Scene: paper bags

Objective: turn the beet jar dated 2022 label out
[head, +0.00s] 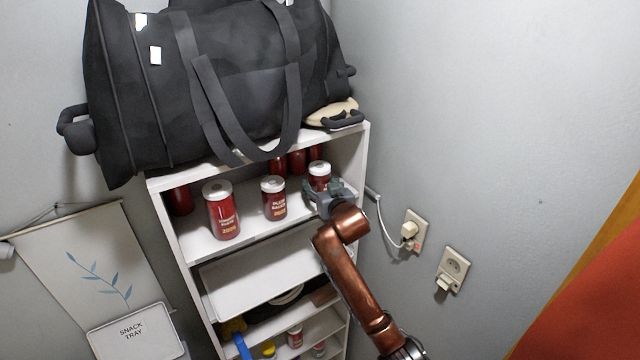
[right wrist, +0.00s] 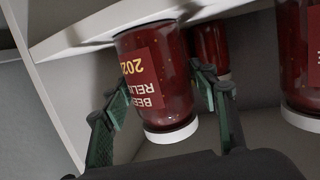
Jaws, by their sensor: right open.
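A red beet relish jar (right wrist: 152,85) with a white lid stands on the upper shelf at its right end. In the head view its lid (head: 319,168) shows above my right gripper (head: 328,192), which hides most of its body. In the right wrist view the jar appears lid down, between the two open fingers of my right gripper (right wrist: 160,85). Its dark red label reads "BEE", "RELI" and "202"; the ends run out of sight around the left side, so the last digit is hidden. I cannot tell whether the fingers touch the glass. My left gripper is not in view.
A plum sauce jar (head: 273,198) and another labelled jar (head: 221,210) stand left on the same shelf (head: 205,246). Several red jars stand behind. A black duffel bag (head: 215,80) covers the shelf top. A wall socket (head: 413,228) with a cable is at the right.

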